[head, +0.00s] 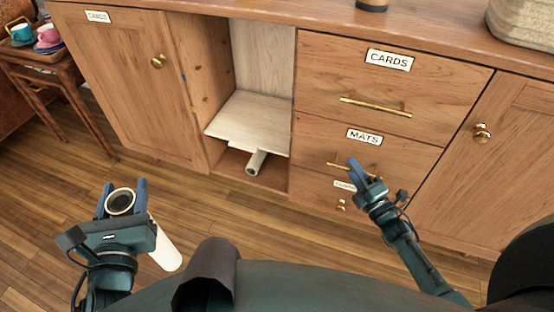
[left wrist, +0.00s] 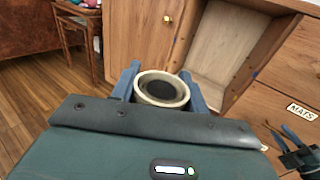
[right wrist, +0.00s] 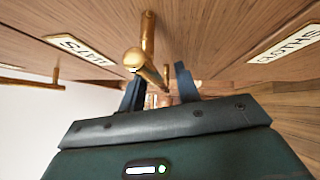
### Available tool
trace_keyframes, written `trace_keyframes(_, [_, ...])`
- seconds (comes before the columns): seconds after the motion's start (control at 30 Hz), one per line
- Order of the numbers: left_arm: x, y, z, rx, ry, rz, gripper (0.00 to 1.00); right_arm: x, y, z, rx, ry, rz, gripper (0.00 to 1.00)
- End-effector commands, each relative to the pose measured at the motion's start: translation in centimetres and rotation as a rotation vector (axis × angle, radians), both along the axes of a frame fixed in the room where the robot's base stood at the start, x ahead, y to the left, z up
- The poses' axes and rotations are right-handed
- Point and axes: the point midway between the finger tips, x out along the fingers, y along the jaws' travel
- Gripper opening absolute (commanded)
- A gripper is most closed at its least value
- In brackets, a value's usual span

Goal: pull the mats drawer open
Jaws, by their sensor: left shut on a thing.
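The mats drawer (head: 310,135) is the middle wooden drawer, marked by a MATS label (head: 364,136). Its front looks flush with its neighbours. Its brass bar handle (head: 336,164) also shows close up in the right wrist view (right wrist: 148,45). My right gripper (head: 362,172) is at this handle, its fingers apart, one on each side of the bar's far part in the right wrist view (right wrist: 158,92). I cannot tell whether they touch it. My left gripper (head: 121,198) is shut on a cream tube (left wrist: 162,88) with a dark round end, away from the sideboard.
The CARDS drawer (head: 320,80) is above and the CLOTHS drawer (head: 310,187) below. An open compartment (head: 262,50) left of the drawers has a pale shelf (head: 250,117) and a cream roll (head: 257,160). A side table (head: 70,70) with cups stands far left. The floor ahead is clear.

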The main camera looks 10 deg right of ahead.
Motion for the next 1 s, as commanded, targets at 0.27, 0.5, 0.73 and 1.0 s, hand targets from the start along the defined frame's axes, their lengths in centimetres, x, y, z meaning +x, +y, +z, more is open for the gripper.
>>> trace_keyframes(0.27, [0.01,0.00,0.08,0.000,-0.002,0.000,0.05,-0.03,0.00,-0.01,0.000,0.000,0.000,0.21])
trace_keyframes(0.5, [0.01,0.00,0.08,0.000,-0.002,0.000,0.05,-0.04,0.00,-0.01,0.000,0.000,0.000,0.01])
trace_keyframes(0.73, [0.01,0.00,0.07,0.000,-0.002,0.000,0.05,-0.05,-0.01,-0.01,0.000,0.000,0.000,0.00])
trace_keyframes(1.0, [0.01,0.00,0.11,0.000,-0.001,0.000,0.05,-0.10,0.02,-0.01,0.000,0.000,0.000,0.00])
